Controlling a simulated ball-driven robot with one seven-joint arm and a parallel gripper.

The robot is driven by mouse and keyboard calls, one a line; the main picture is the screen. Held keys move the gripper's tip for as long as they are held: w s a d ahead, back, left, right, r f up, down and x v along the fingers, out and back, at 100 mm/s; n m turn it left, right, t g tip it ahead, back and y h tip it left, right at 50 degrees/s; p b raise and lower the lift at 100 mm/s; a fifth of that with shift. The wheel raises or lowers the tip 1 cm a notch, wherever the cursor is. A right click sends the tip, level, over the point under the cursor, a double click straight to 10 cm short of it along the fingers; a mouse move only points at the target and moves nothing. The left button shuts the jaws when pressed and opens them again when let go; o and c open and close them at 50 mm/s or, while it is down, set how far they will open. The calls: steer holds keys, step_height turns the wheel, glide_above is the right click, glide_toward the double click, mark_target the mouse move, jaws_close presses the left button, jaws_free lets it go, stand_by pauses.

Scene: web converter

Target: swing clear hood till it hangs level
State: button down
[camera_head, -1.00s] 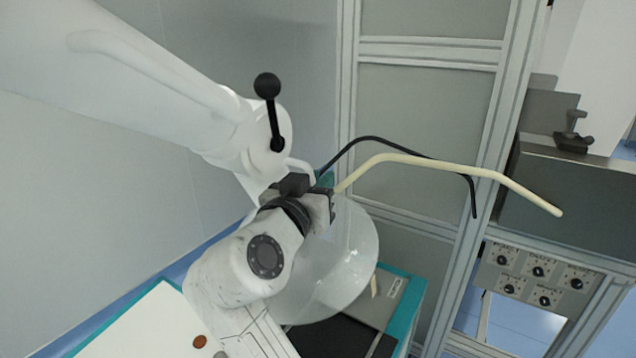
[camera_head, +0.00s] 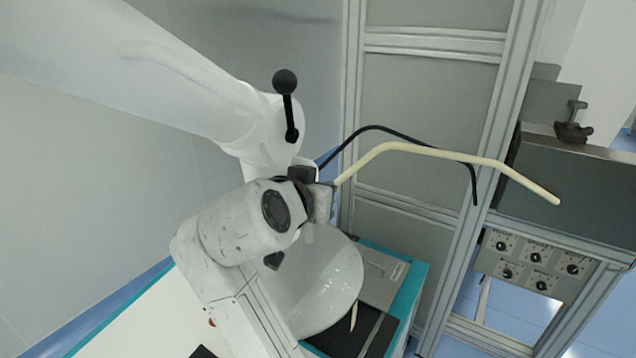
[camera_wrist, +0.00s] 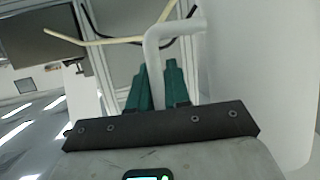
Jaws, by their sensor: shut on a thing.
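The clear hood (camera_head: 325,285) is a round, glossy, see-through bowl in the head view, below and right of my wrist. It looks tilted, and its left side is hidden behind my arm. My gripper (camera_wrist: 157,98) has green fingers, shut on a pale bent handle (camera_wrist: 153,52) in the wrist view. The handle runs up between the fingers and bends right. In the head view my gripper (camera_head: 322,200) is largely hidden at the wrist. How the handle joins the hood is hidden.
A cream rod (camera_head: 430,150) and a black cable (camera_head: 385,128) reach right. A framed panel wall (camera_head: 430,100) stands behind. A knob panel (camera_head: 530,262) is at right.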

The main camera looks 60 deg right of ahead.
steer(key=c, duration=1.2)
jaws_free()
steer(key=shift+a, duration=0.1)
steer(key=b+v, duration=0.1)
steer(key=v, duration=0.9)
steer(key=shift+a+r+b, duration=0.1)
steer(key=shift+a+b, duration=0.25)
steer(key=shift+a, duration=0.05)
